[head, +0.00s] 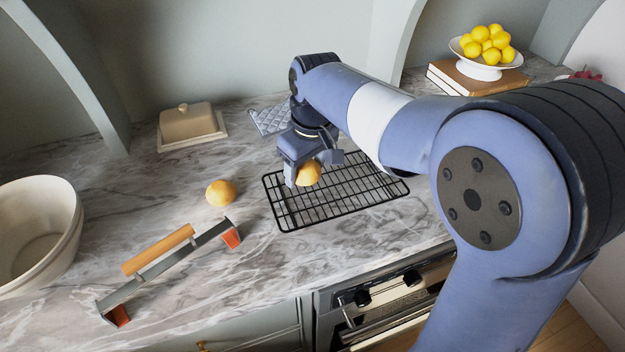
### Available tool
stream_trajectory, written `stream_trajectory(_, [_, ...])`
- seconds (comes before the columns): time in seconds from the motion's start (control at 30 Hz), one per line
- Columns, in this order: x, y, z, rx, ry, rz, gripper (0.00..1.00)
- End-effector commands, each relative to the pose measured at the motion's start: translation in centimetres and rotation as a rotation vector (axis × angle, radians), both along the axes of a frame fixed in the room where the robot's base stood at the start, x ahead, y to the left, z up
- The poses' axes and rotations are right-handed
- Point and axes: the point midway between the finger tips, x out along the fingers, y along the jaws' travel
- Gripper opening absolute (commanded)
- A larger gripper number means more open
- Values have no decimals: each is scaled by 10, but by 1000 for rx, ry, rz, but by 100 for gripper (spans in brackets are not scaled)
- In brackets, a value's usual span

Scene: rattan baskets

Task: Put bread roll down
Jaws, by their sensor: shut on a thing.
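My gripper (313,168) is over the back left part of a black wire cooling rack (350,205). It is shut on a golden-brown bread roll (309,174), which shows between the fingers. I cannot tell whether this roll touches the rack's wires or is held just above them. A second bread roll (221,193) lies on the marble counter to the left of the rack, apart from it. Part of the held roll and the back of the rack are hidden by my gripper and arm.
A wooden-handled tool with orange ends (160,250) lies at front left, near a cream bowl (38,235). A butter dish (190,127) and a quilted cloth (268,121) are behind. A bowl of lemons (487,60) stands on books (470,82) at back right. The rack's front is clear.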

Motion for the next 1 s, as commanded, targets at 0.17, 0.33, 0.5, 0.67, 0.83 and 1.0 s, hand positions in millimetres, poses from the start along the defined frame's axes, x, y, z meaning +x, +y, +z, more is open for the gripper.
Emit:
stream_trajectory(0.17, [0, 0, -19, -1, 1, 0, 46])
stream_trajectory(0.33, [0, 0, -40, 0, 0, 0, 46])
stream_trajectory(0.5, [0, 0, -43, 1, -2, 0, 46])
stream_trajectory(0.67, [0, 0, -44, 1, -1, 0, 46])
stream_trajectory(0.83, [0, 0, -46, 1, -2, 0, 66])
stream_trajectory(1.0, [0, 0, -46, 1, -1, 0, 80])
